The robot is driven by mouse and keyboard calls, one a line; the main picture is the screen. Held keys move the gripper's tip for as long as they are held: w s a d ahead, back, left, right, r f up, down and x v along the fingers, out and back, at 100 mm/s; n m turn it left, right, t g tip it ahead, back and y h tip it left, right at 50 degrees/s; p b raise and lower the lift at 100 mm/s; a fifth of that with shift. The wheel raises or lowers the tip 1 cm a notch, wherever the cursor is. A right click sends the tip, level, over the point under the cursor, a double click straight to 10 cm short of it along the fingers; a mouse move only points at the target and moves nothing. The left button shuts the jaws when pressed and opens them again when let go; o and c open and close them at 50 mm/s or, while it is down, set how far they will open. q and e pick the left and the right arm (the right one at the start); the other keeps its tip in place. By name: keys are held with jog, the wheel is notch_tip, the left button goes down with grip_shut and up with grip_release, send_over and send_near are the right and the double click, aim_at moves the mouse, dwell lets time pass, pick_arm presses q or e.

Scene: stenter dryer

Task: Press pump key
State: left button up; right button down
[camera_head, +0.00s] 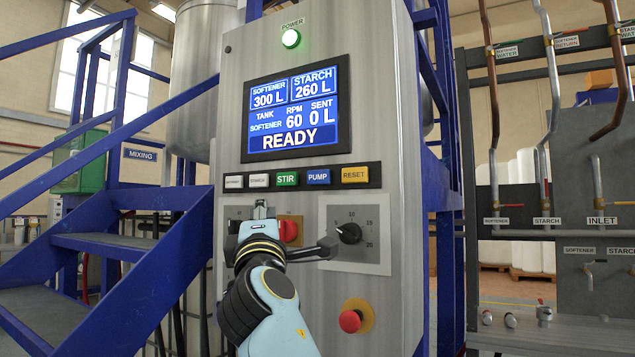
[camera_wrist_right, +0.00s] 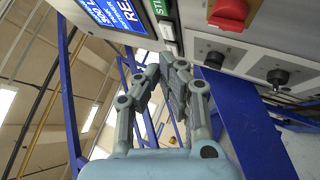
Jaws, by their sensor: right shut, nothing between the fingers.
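The blue PUMP key (camera_head: 318,177) sits in the key row on the metal panel, between the green STIR key (camera_head: 287,179) and the yellow RESET key (camera_head: 355,175). It is unobstructed in the head view, and I cannot make it out in the wrist view. My right gripper (camera_head: 262,208) is in front of the panel, below and left of the PUMP key. In the wrist view its fingers (camera_wrist_right: 170,72) are together and empty, near the white keys (camera_wrist_right: 170,40). The display (camera_head: 297,108) reads READY, RPM 60 and SENT 0 L. My left gripper is not in view.
A red switch (camera_head: 288,231) is partly behind my right gripper. A black dial (camera_head: 349,233) is to its right, and a red mushroom button (camera_head: 350,320) is lower down. Blue stairs (camera_head: 120,275) stand left of the panel. The green power lamp (camera_head: 291,38) is lit.

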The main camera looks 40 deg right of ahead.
aim_at(319, 177)
notch_tip(319, 177, up, 7)
jog(key=s+h, duration=0.2)
jog(key=shift+s+d+f+m+p, duration=0.2)
jog(key=shift+s+d+m+p, duration=0.1)
jog(key=shift+d, duration=0.05)
jog(key=shift+d, duration=0.1)
jog(key=shift+w+d, duration=0.55)
jog(key=shift+d, duration=0.8)
jog(key=shift+w+d, duration=0.6)
jog(key=shift+d, duration=0.7)
jog(key=shift+w+d, duration=0.55)
jog(key=shift+d, duration=0.8)
jog(key=shift+w+d, duration=0.15)
jog(key=shift+d, duration=0.25)
